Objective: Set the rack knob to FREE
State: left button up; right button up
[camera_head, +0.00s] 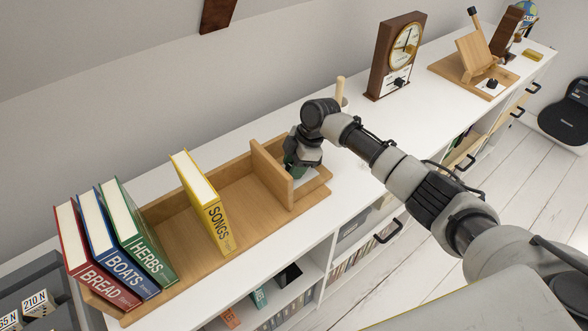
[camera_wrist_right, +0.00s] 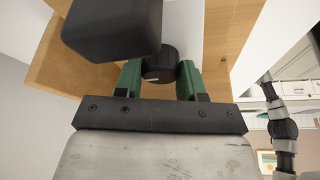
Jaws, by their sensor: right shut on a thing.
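The wooden book rack (camera_head: 168,240) lies on the white shelf top, with an upright wooden end panel (camera_head: 270,172) near its right end. My right gripper (camera_head: 299,170) is at the outer side of that panel and covers the knob in the head view. In the right wrist view the dark round rack knob (camera_wrist_right: 158,66) sits between my green fingers, which are shut on it. A short pale mark on the knob points left in that view. No FREE lettering is visible. My left gripper is in neither view.
Red, blue and green books (camera_head: 128,240) lean at the rack's left, and a yellow SONGS book (camera_head: 202,202) stands tilted mid-rack. A wooden clock (camera_head: 396,56) and a wooden stand (camera_head: 478,58) are further right.

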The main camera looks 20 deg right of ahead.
jog(key=n+g+b, duration=0.1)
jog(key=n+b, duration=0.1)
jog(key=n, duration=0.1)
jog(key=n+g+b, duration=0.1)
jog(key=n+b, duration=0.1)
jog(key=n, duration=0.1)
jog(key=shift+w+f+n+h, duration=0.15)
jog(key=shift+n+h, duration=0.15)
jog(key=n+g+h+b, duration=0.1)
jog(key=n+b, duration=0.1)
jog(key=n, duration=0.2)
jog(key=shift+a, duration=0.1)
jog(key=shift+n+g, duration=0.3)
jog(key=o, duration=0.9)
jog(key=shift+r, duration=0.2)
jog(key=v, duration=1)
jog(key=shift+w+r, duration=0.15)
jog(key=shift+r, duration=0.2)
